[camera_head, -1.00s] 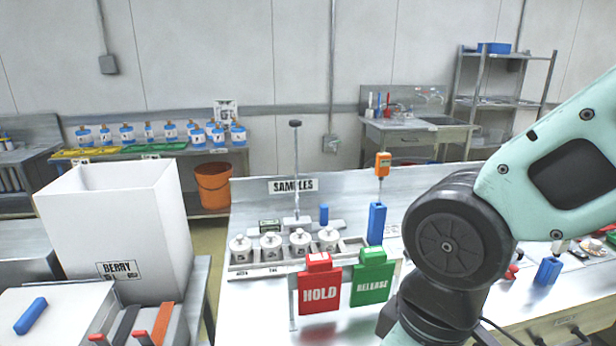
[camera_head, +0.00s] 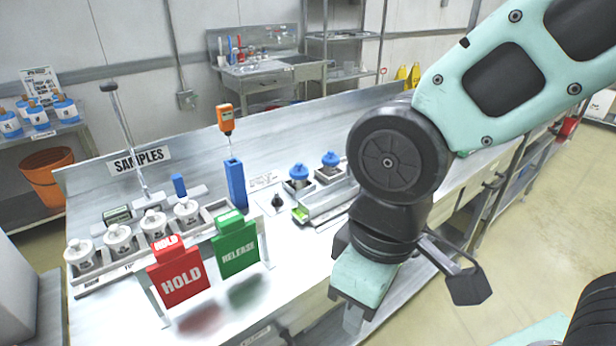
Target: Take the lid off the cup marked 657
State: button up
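Several white-lidded cups stand upright in the rack (camera_head: 112,268) at the left of the bench, under the SAMPLES sign (camera_head: 139,160). From left to right they include a cup (camera_head: 82,255), a second (camera_head: 119,240), a third (camera_head: 155,224) and a fourth (camera_head: 188,212). All have round white lids with a knob. Their markings are too small to read, so I cannot tell which is 657. My arm's lower end hangs over the bench's front edge, right of the rack and well apart from the cups. I cannot make out the gripper's fingertips.
A red HOLD sign (camera_head: 181,278) and a green RELEASE sign (camera_head: 236,248) stand in front of the rack. A blue holder (camera_head: 236,184) with an orange device (camera_head: 225,119) stands to its right. Blue-topped items (camera_head: 299,176) stand farther right. A slanted post (camera_head: 126,140) rises behind the rack.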

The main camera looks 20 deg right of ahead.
aim_at(298, 172)
jog(key=i+l+u, duration=0.15)
jog(key=i+l, duration=0.15)
jog(key=i, duration=0.2)
jog(key=i+l+u, duration=0.15)
jog(key=i+l, duration=0.25)
jog(key=i+j, duration=0.05)
